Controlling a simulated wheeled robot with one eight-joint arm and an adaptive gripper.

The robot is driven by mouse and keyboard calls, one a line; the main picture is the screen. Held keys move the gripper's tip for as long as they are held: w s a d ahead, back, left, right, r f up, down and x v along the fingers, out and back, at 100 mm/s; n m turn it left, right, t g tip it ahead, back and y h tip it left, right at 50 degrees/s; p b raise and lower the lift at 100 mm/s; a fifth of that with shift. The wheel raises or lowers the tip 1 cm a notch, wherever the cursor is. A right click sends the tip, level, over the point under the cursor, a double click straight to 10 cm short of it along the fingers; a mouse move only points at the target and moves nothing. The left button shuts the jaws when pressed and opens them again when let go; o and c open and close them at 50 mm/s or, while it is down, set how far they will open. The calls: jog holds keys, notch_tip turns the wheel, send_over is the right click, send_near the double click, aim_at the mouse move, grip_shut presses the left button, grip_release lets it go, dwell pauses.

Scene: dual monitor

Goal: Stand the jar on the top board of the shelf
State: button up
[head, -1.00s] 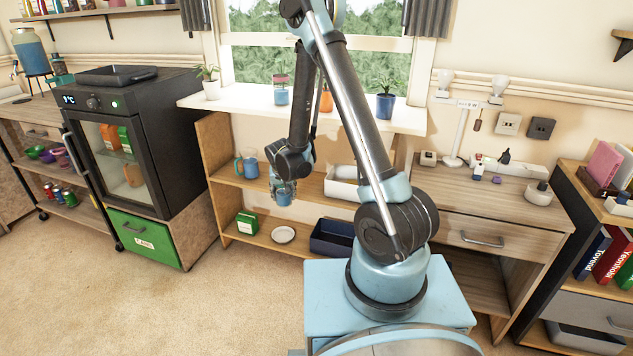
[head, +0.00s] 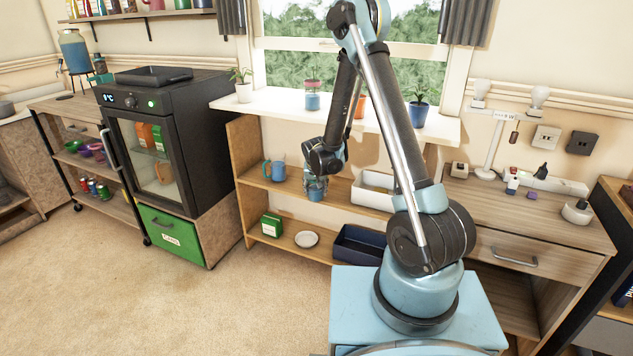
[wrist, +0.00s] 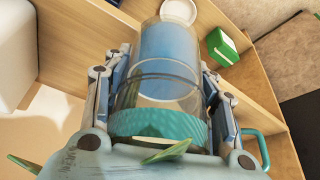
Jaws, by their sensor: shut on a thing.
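A clear glass jar with blue contents and a teal band (wrist: 158,75) is between the fingers of my gripper (wrist: 158,110), which is shut on it. In the head view, the jar (head: 316,195) hangs below my gripper (head: 316,180), in front of the shelf's middle board (head: 255,180). It is lower than the white top board (head: 285,111) under the window. I cannot tell in the head view how far the jar is from the middle board. Green leaf tips (wrist: 168,152) cross the gripper in the wrist view.
On the top board stand a white potted plant (head: 243,92), a pink-topped blue jar (head: 312,98), an orange item (head: 360,106) and a blue potted plant (head: 418,114). A blue mug (head: 275,171) and white bin (head: 372,190) are on the middle board. The top board has bare gaps.

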jog(key=w, duration=0.8)
jog(key=shift+w+a, duration=0.2)
jog(key=w, duration=0.1)
jog(key=w+f, duration=0.1)
jog(key=w, duration=0.1)
jog(key=shift+w+a+f, duration=0.1)
jog(key=shift+f, duration=0.2)
jog(key=o, duration=1.4)
jog(key=shift+o, duration=0.2)
